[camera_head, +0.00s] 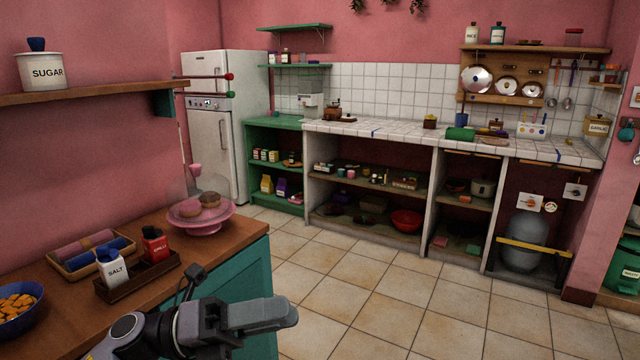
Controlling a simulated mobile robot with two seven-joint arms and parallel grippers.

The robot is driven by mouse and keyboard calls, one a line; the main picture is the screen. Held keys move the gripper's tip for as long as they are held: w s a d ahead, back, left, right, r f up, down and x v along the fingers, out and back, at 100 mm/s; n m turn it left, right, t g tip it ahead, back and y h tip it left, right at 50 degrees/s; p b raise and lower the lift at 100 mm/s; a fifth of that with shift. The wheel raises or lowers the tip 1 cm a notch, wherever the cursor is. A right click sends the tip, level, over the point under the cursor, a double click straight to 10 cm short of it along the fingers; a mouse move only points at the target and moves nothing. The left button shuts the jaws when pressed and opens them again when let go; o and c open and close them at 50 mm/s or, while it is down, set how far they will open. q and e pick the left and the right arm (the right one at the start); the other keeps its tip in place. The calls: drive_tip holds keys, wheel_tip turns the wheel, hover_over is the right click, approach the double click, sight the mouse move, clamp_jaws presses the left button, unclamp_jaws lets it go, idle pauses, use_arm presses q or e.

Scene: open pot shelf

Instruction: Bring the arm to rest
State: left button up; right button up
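My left arm comes in at the bottom of the head view, and its gripper (285,312) points right, in front of the teal side of the wooden counter (238,236). The gripper shows side-on, with the fingers overlapping, so I cannot tell if they are apart. I see nothing sticking out from the fingers. The gripper looks clear of the salt jar (114,268) and the pink cake stand (206,225) on the counter. My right arm and gripper are not in view.
A small rack (140,278) holds the salt jar and a red chilli jar (155,244). A blue bowl (18,312) stands at the left edge. Across the open tiled floor (370,285) is a tiled worktop (400,136) with open shelves, pots and a grey gas cylinder (524,228).

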use_arm(q)
drive_tip(key=a+f+n+t+y+p, duration=0.2)
drive_tip(key=a+f+n+t+y, duration=0.35)
drive_tip(key=n, duration=0.95)
drive_tip(key=a+f+n+t+y+p, duration=0.1)
drive_tip(key=a+f+n+t+y, duration=0.2)
drive_tip(key=f+n+t+y, duration=0.7)
drive_tip(key=s+a+f+n+g+y+p, duration=0.1)
drive_tip(key=s+a+f+n+g, duration=0.1)
drive_tip(key=s+f+n, duration=0.5)
drive_tip(key=s+a+f+n+g+y+p, duration=0.1)
drive_tip(key=s+a+f+n+g+y, duration=0.1)
drive_tip(key=s+f+n, duration=0.4)
drive_tip(key=s+a+n+g, duration=0.1)
drive_tip(key=s+g, duration=0.1)
drive_tip(key=s, duration=0.1)
drive_tip(key=shift+a+f, duration=0.3)
drive_tip(key=shift+f, duration=0.1)
drive_tip(key=shift+n+g, duration=0.25)
drive_tip(key=shift+n, duration=0.05)
